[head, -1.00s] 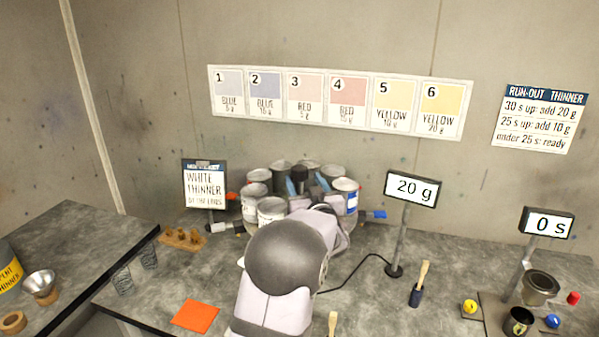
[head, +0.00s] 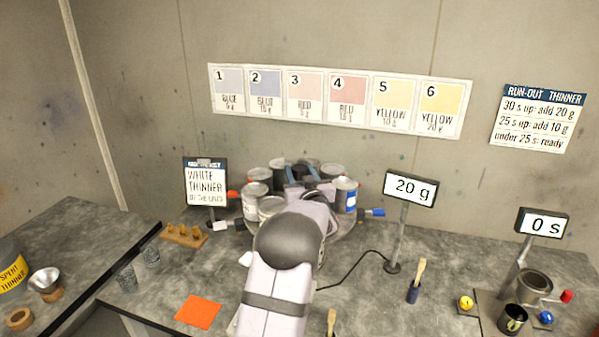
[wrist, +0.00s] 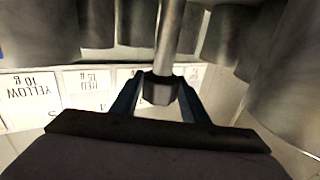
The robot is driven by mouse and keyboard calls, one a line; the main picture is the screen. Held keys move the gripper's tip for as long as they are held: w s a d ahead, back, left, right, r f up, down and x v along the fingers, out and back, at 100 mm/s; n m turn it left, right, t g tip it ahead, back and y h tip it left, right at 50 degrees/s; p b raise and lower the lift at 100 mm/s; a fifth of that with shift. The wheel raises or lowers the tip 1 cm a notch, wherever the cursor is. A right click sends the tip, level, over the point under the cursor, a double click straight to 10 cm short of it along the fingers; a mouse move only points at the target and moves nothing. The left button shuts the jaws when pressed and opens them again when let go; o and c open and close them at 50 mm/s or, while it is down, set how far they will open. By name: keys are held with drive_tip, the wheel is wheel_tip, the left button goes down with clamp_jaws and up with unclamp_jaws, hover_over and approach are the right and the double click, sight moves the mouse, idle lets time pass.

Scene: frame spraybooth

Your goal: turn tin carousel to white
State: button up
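The tin carousel (head: 352,222) stands on the bench against the wall, with a ring of grey tins around its middle. A tin with a blue and white label (head: 345,196) is at its right side. My gripper (head: 302,172) is over the carousel's middle, among the tins. In the wrist view, which looks upside down, the fingers of my gripper (wrist: 160,82) lie on both sides of a dark knob (wrist: 158,92) on a grey post (wrist: 169,35). Whether they press on it is unclear. My arm hides the front of the carousel. I cannot tell which tin is white.
A "white thinner" sign (head: 206,185) stands close to the carousel's left, and a scale display reading 20 g (head: 410,188) to its right. Coloured handles (head: 373,212) stick out around the carousel. An orange sheet (head: 198,312) lies on the bench at front left.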

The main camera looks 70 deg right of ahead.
clamp_jaws()
drive_tip(key=shift+r+n+t+y+p, duration=0.3)
drive_tip(key=shift+n+t+y+p, duration=0.15)
drive_tip(key=shift+t+p, duration=0.4)
drive_tip(key=shift+n+t+y+p, duration=0.55)
drive_tip(key=shift+n+p, duration=0.1)
drive_tip(key=shift+p, duration=0.1)
drive_tip(key=shift+f+n+t+y, duration=0.15)
drive_tip(key=shift+n+t+y, duration=0.25)
drive_tip(key=shift+t, duration=0.1)
drive_tip(key=o, duration=0.5)
unclamp_jaws()
drive_tip(key=shift+o, duration=0.2)
drive_tip(key=shift+f, duration=0.1)
